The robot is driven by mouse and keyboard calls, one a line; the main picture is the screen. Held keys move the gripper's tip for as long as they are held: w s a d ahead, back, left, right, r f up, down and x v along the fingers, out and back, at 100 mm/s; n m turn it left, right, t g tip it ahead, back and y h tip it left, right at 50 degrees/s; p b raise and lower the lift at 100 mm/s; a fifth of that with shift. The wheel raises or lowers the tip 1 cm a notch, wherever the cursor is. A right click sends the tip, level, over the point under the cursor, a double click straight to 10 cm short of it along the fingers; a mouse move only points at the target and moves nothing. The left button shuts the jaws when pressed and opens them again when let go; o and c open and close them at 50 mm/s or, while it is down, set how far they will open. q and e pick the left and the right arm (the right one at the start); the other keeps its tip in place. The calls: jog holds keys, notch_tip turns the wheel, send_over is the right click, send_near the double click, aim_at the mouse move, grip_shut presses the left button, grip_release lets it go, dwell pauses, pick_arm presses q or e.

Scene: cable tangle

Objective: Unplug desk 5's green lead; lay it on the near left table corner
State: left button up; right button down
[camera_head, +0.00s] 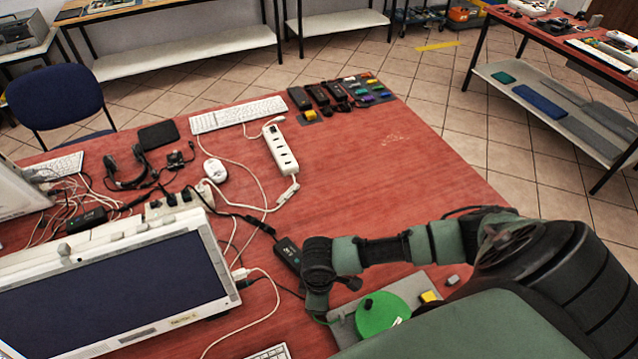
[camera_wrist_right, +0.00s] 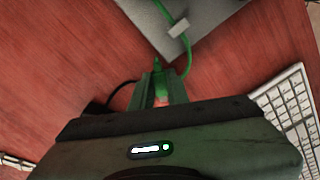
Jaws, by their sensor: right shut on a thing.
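The green lead shows in the right wrist view (camera_wrist_right: 180,28) as a thin green cable crossing a grey plate and curving to my fingers. In the head view a round green disc (camera_head: 376,313) lies on the grey plate (camera_head: 420,281). My right gripper (camera_head: 318,308) points down beside the plate's left edge; in the wrist view its fingers (camera_wrist_right: 160,92) are shut on the lead's green end (camera_wrist_right: 157,66). I cannot tell whether that end sits in a socket. My left gripper is not in view. The table's near left corner is not in view.
A monitor (camera_head: 115,290) stands at the near left of the red table (camera_head: 360,180). A black adapter (camera_head: 288,252) lies close to my right gripper. White power strips (camera_head: 280,150), tangled cables and a keyboard (camera_head: 238,114) lie further back. The table's right middle is mostly clear.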

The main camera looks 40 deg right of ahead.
jog(key=c, duration=1.3)
grip_release()
notch_tip(320, 180, up, 8)
jog(key=shift+f+b, duration=0.15)
jog(key=shift+b, duration=0.2)
